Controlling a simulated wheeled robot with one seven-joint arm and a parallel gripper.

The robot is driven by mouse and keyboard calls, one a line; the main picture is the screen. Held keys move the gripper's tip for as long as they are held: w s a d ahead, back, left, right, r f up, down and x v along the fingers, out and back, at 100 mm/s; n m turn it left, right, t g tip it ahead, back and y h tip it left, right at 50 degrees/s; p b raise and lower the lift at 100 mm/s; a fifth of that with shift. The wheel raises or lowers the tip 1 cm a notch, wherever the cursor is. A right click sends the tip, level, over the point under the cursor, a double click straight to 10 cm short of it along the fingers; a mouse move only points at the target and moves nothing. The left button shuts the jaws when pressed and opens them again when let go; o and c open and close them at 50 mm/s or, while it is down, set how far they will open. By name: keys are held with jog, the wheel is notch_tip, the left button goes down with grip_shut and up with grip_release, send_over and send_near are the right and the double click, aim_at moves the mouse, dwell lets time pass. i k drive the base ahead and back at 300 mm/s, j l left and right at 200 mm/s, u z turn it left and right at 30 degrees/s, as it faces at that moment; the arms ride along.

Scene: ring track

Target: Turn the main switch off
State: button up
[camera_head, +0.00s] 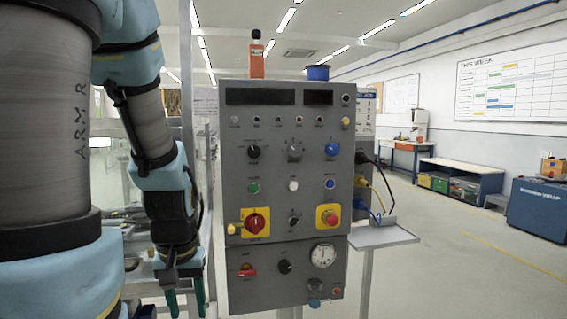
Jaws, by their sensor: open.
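A grey control panel (288,135) stands upright in the middle of the view. A red rotary knob on a yellow square plate (255,222), which looks like the main switch, sits at its lower left. Its exact handle angle is hard to make out. A small yellow knob or tag (234,229) is at the plate's left edge. A red mushroom button on a yellow plate (329,217) is to its right. My gripper (186,298) hangs down left of the panel, with green fingertips apart and empty, touching nothing. Its tips are near the bottom picture edge.
The panel also bears several knobs and buttons, a gauge (322,255) and a red-handled lower switch (247,270). Black, yellow and blue cables plug into its right side above a small shelf (383,237). Open floor (450,270) lies to the right, with a blue cabinet (537,209) beyond.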

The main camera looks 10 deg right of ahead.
aim_at(254, 222)
jog(key=k+l+u, duration=0.1)
jog(key=u, duration=0.35)
jog(key=k+u, duration=0.15)
jog(key=u, duration=0.3)
jog(key=k+u, duration=0.1)
jog(key=u, duration=0.3)
